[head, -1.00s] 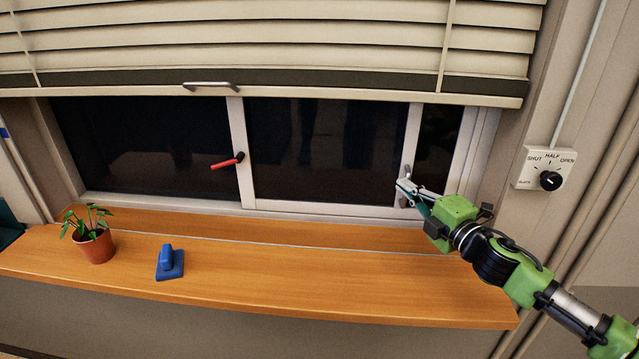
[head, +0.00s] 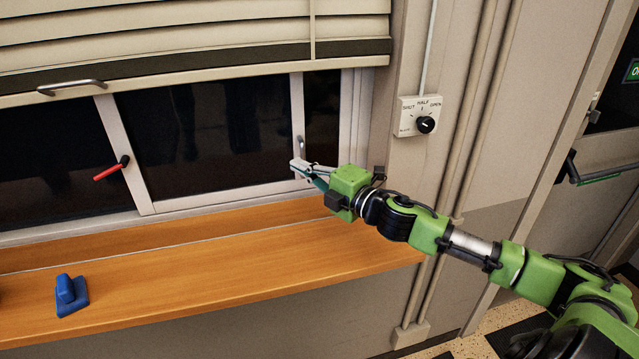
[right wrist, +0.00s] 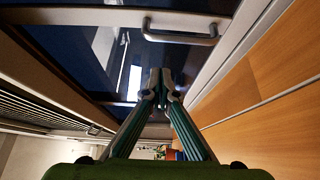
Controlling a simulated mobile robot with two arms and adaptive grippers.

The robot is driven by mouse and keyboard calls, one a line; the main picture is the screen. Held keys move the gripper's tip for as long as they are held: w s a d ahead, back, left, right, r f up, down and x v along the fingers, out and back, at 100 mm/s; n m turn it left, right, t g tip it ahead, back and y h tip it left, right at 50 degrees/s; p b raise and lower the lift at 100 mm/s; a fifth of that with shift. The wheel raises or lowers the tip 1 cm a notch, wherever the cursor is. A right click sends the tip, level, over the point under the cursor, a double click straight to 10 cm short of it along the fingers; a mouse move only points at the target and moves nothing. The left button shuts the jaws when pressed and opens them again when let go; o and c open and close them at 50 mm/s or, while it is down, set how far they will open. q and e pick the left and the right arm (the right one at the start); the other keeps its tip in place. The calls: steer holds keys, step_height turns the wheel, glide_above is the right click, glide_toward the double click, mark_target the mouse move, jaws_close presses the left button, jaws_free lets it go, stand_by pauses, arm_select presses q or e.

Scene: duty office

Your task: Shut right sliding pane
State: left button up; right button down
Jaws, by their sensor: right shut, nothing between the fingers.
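The right sliding pane (head: 205,135) is a dark glass pane in a pale frame. A dark gap (head: 322,115) shows between its right stile and the window's right jamb. A metal pull handle (head: 301,146) sits on that right stile; it also shows as a bar in the right wrist view (right wrist: 180,32). My right gripper (head: 299,168) is at the lower end of the handle in the head view. In the right wrist view its fingertips (right wrist: 161,82) are together and empty, with the handle apart from them, above in the picture. My left gripper is out of view.
A wooden sill (head: 210,255) runs below the window, with a blue block-like object (head: 71,296) on it. A blind (head: 190,35) hangs above. A blind switch (head: 420,116) and pipes are on the right wall.

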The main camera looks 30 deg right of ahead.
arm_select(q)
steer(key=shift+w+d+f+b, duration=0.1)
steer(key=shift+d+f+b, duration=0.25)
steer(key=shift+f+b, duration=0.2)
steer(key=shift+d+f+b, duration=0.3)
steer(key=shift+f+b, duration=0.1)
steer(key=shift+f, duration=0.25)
arm_select(e)
steer(key=a+v, duration=0.1)
steer(key=v, duration=0.5)
steer(key=shift+s, duration=0.15)
